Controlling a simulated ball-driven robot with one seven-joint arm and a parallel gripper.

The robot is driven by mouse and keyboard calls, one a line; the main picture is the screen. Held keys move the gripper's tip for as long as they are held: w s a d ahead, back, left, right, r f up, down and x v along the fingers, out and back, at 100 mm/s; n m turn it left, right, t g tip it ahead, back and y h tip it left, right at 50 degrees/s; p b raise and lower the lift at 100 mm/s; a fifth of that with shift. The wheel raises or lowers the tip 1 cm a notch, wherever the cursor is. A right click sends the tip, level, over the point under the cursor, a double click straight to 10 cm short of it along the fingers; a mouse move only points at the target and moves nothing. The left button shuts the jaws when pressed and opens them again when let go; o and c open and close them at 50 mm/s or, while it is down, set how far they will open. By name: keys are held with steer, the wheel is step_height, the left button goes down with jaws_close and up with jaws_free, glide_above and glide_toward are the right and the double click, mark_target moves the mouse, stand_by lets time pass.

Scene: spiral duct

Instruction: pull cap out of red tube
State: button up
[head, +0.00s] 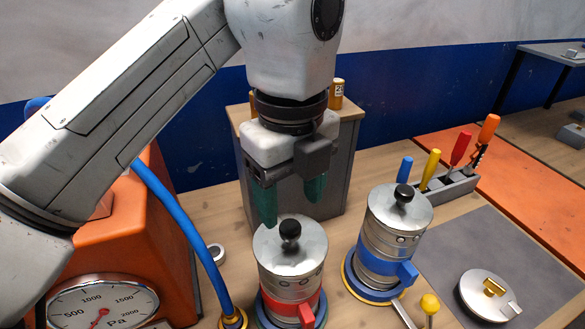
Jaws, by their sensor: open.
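The red tube (280,301) is a metal cylinder with a red band and red lever, standing upright in a blue ring base. Its cap (283,262) is a round metal lid with a black knob (290,229) on top, seated on the tube. My gripper (292,203) is open, with two green fingers just above and behind the knob in the picture. Nothing is between the fingers. Whether the fingers are directly over the knob in depth I cannot tell.
A similar blue tube (378,258) with a black-knobbed cap stands close on the right. An orange gauge machine (140,235) with a blue hose (178,220) is on the left. A tool rack (447,190), a grey mat (480,245) and a loose metal lid (487,295) lie right.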

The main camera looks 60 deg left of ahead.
mark_target(293, 228)
steer(key=shift+f+p, duration=0.4)
steer(key=shift+f, duration=2.75)
steer(key=shift+c, duration=0.3)
jaws_close()
steer(key=shift+r, duration=0.15)
steer(key=shift+r+p, duration=2.9)
steer(key=shift+r, duration=0.25)
